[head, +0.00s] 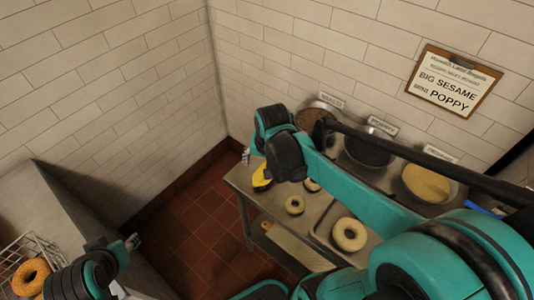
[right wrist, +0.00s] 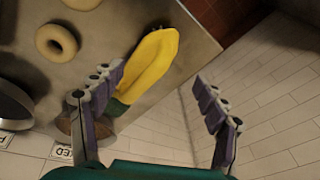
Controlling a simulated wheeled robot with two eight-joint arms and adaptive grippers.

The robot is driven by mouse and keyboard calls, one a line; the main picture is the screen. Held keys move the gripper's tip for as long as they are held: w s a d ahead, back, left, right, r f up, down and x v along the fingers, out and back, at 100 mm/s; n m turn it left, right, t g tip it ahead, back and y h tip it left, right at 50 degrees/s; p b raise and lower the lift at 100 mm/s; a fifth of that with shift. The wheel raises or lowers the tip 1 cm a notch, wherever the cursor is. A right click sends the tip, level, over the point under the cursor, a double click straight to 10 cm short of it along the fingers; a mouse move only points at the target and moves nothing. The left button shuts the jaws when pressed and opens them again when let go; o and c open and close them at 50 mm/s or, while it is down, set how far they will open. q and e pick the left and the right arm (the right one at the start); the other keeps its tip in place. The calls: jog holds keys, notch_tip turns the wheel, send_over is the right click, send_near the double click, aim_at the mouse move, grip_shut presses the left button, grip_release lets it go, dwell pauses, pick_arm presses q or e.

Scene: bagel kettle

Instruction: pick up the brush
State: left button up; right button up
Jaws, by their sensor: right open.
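I cannot make out a clear brush in either view. A yellow, elongated item with a dark green end (right wrist: 148,65) lies at the metal table's corner; it also shows as a yellow patch (head: 262,180) in the head view, partly hidden by my right arm. I cannot tell whether it is the brush. My right gripper (right wrist: 161,80) is open and empty, its fingers apart on either side of the item's lower part in the right wrist view. In the head view its tip (head: 246,155) shows just above the yellow patch. My left gripper (head: 132,242) is at lower left, far from the table.
Bagels (head: 350,234) lie on the metal table (head: 236,179) and a tray. Labelled bowls, one with yellow contents (head: 427,184), line the back wall. A blue item (head: 485,209) shows at right. A wire basket (head: 30,247) with a browned bagel stands at left.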

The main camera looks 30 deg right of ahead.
jog(key=w+d+m+g+p, duration=0.1)
jog(key=w+d+m+p, duration=0.1)
jog(key=d+m+p, duration=0.1)
jog(key=w+d+m+g+p, duration=0.1)
jog(key=d+m, duration=0.1)
jog(key=shift+w+f+g, duration=0.3)
jog(key=shift+w, duration=0.05)
jog(key=shift+w+d+f+p, duration=0.2)
jog(key=shift+f+p, duration=0.1)
jog(key=shift+p, duration=0.1)
jog(key=shift+m, duration=0.3)
jog(key=f+b, duration=0.1)
jog(key=f, duration=0.3)
jog(key=f+b, duration=0.1)
jog(key=f, duration=0.3)
jog(key=shift+s+a+f+b, duration=0.1)
jog(key=shift+s+a+b, duration=0.1)
jog(key=shift+b, duration=0.2)
pick_arm(q)
notch_tip(320, 180, up, 4)
jog(key=shift+s+f, duration=0.1)
jog(key=shift+f, duration=0.05)
pick_arm(e)
jog(key=shift+c, duration=0.4)
jog(key=c, duration=1.3)
